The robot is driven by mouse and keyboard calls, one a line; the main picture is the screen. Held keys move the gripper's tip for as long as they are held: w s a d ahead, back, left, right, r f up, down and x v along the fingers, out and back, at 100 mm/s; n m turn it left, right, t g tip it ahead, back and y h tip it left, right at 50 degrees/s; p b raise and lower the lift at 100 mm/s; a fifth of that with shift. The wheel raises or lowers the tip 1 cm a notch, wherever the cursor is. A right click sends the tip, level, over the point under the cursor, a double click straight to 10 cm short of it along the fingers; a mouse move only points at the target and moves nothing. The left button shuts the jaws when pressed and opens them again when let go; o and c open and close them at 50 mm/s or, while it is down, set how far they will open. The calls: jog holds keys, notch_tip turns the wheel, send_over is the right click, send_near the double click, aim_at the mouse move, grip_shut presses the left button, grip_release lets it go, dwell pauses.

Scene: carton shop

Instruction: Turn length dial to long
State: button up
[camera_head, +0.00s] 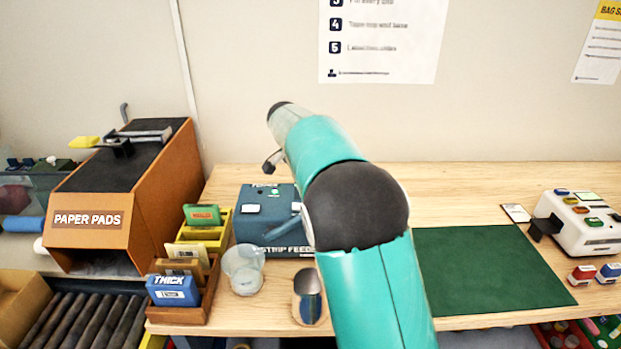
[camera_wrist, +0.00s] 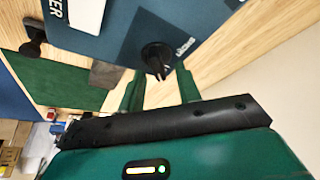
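The strip feeder (camera_head: 262,222) is a blue box on the wooden bench in the head view, partly hidden behind my arm. Its blue face also fills the top of the wrist view (camera_wrist: 122,40). The length dial (camera_wrist: 156,58) is a round black knob with a raised ridge on that face. A small white label lies beside it, too small to read surely. My gripper (camera_wrist: 160,72) is open, its two green fingers spread on either side of the dial's line. I cannot tell whether they touch it. The fingertips are not clearly visible in the head view.
A clear cup (camera_head: 244,270) and a metal cup (camera_head: 308,298) stand in front of the feeder. A wooden card holder (camera_head: 185,314) is at left. A green mat (camera_head: 485,270) lies bare at right, with a white device (camera_head: 580,228) beyond it.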

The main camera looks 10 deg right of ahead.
jog(key=v, duration=1.3)
jog(key=shift+a+r, duration=0.2)
jog(key=shift+r, duration=0.15)
jog(key=shift+s, duration=0.15)
